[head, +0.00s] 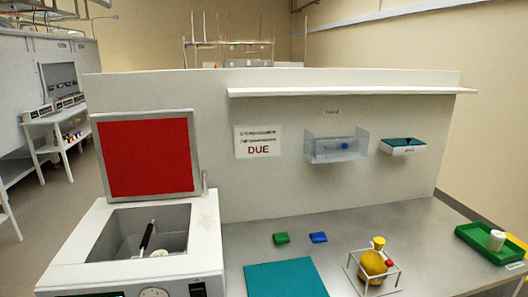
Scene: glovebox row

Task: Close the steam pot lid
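The steam pot is a white box (200,243) at the left of the bench. Its lid (148,155), red on the inner face with a grey rim, stands upright at the back, so the pot is open. A black-handled tool (148,236) leans inside the grey well. A round dial and a dark switch show on the pot's front. Neither of my grippers is in view.
A teal mat (285,280) lies right of the pot. Behind it are a green block (281,239) and a blue block (318,237). A wire stand (352,279) holds a yellow round object (374,264). A green tray (470,242) sits far right. A shelf (350,92) overhangs the bench.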

